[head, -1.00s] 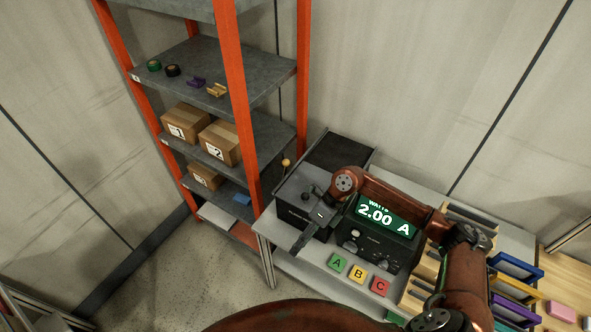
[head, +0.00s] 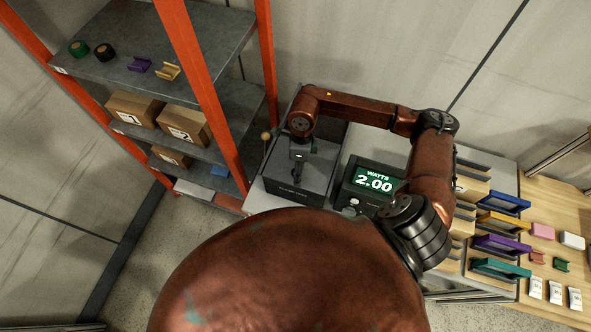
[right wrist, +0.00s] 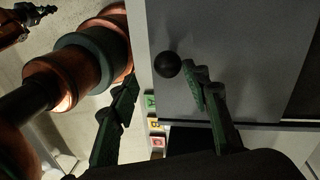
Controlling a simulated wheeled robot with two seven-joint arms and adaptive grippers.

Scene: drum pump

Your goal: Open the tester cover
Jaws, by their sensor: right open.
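The tester (head: 291,196) is a dark grey box on the bench, left of the watt display. Its flat grey cover (right wrist: 225,40) fills the upper right of the right wrist view and looks shut. A black ball knob (right wrist: 168,64) stands out at the cover's left edge. My right gripper (head: 299,160) is over the tester and hides part of its top. In the right wrist view my right gripper (right wrist: 160,100) is open and empty; the knob shows beyond and between its fingertips, with no clear contact. What looks like my left gripper (right wrist: 35,12) is small at the top left, jaws unclear.
The watt display (head: 374,185) reads 2.00 and stands close right of the tester. An orange-framed shelf (head: 195,90) rises close on the left. Lettered buttons A (right wrist: 150,100), B and C lie near the bench edge. Coloured-front bins (head: 505,203) are at the right.

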